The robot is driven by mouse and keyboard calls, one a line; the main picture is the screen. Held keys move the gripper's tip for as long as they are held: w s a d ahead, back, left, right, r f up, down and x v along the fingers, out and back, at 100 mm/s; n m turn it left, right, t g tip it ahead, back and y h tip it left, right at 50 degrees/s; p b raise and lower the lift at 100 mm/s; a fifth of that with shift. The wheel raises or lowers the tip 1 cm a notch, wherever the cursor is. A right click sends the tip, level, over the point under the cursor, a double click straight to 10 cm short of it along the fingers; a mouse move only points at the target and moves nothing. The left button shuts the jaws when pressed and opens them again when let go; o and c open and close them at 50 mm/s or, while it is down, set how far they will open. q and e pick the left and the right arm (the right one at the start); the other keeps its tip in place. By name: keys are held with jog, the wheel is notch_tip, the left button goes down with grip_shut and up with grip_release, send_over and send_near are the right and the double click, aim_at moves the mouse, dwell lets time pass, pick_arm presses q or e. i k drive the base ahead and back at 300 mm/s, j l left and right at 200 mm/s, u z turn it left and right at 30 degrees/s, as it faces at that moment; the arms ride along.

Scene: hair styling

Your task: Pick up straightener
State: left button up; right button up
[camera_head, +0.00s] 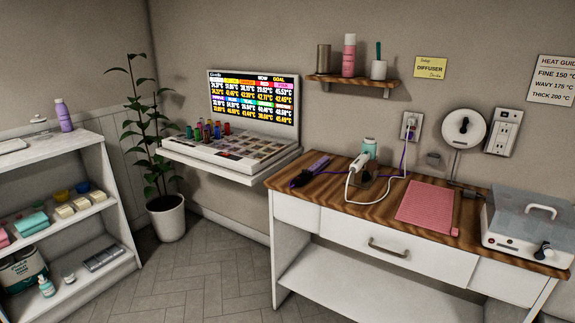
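A long purple and black tool (310,170) lies on the left end of the wooden tabletop (340,198). It looks like the straightener, though it is small in this view and I cannot be sure. Its black end points toward the front left. A purple cord (403,160) hangs from the wall outlet (410,125) down to the tabletop. Neither of my grippers is in view.
A pink mat (428,206) lies mid-table, and a clear-lidded box (530,228) stands at the right end. A shelf unit (110,190) is at left. A wall ledge (235,165) holds a colour display. The floor (205,275) between is clear.

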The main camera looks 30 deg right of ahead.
aim_at(304, 178)
jog(key=i+z, duration=0.2)
jog(key=i, duration=0.3)
jog(key=i+j+z, duration=0.2)
jog(key=i, duration=0.25)
jog(key=i+j+z, duration=0.2)
jog(key=i, duration=0.3)
